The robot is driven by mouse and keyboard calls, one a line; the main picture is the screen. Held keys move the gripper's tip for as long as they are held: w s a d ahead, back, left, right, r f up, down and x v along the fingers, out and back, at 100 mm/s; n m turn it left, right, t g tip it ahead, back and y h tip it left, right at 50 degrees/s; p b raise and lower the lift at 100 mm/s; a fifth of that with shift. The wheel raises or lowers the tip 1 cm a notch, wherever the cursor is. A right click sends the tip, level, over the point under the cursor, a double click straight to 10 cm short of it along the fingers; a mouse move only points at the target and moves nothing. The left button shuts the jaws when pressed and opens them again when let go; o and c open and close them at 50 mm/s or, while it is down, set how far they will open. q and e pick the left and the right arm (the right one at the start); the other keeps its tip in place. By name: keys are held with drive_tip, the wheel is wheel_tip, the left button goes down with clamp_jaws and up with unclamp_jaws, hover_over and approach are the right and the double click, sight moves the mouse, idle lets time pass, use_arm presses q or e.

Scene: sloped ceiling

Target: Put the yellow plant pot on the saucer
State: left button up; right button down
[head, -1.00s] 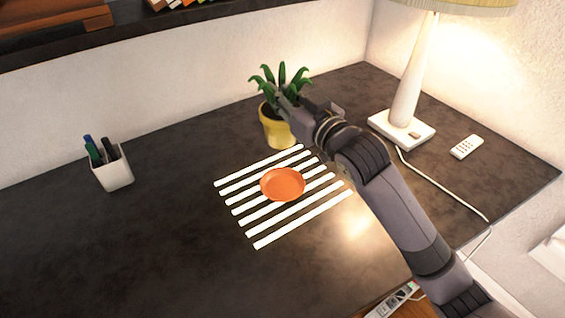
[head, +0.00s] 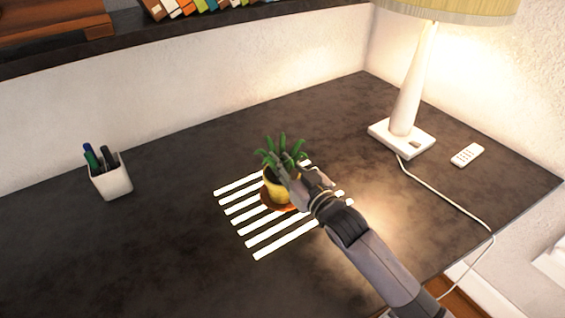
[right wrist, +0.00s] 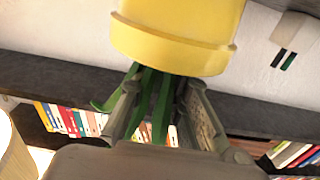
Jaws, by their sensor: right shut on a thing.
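The yellow plant pot (head: 275,190) with green leaves is over the orange saucer (head: 291,208) in the head view. It hides most of the saucer, and I cannot tell whether its base touches it. My right gripper (head: 297,180) comes in from the lower right and is shut on the potted plant. In the right wrist view the yellow pot (right wrist: 178,35) fills the top, with green leaves between the fingers of my right gripper (right wrist: 165,108). My left gripper is out of view.
The saucer is on a white striped mat (head: 262,252) on the dark desk (head: 150,260). A white pen cup (head: 112,180) stands at the left. A lamp (head: 405,110) with a cord and a white remote (head: 467,155) are at the right. The desk's front left is clear.

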idle(0.3)
drive_tip(key=c, duration=1.9)
unclamp_jaws()
drive_tip(key=shift+f, duration=0.15)
drive_tip(key=shift+c, duration=0.2)
drive_tip(key=o, duration=0.4)
drive_tip(key=shift+r, duration=0.2)
drive_tip(key=shift+s+d+f, duration=0.15)
drive_tip(key=shift+s, duration=0.15)
drive_tip(key=v, duration=1.1)
drive_tip(key=shift+s+d+b, duration=0.15)
drive_tip(key=shift+b, duration=0.2)
drive_tip(key=shift+r, duration=0.2)
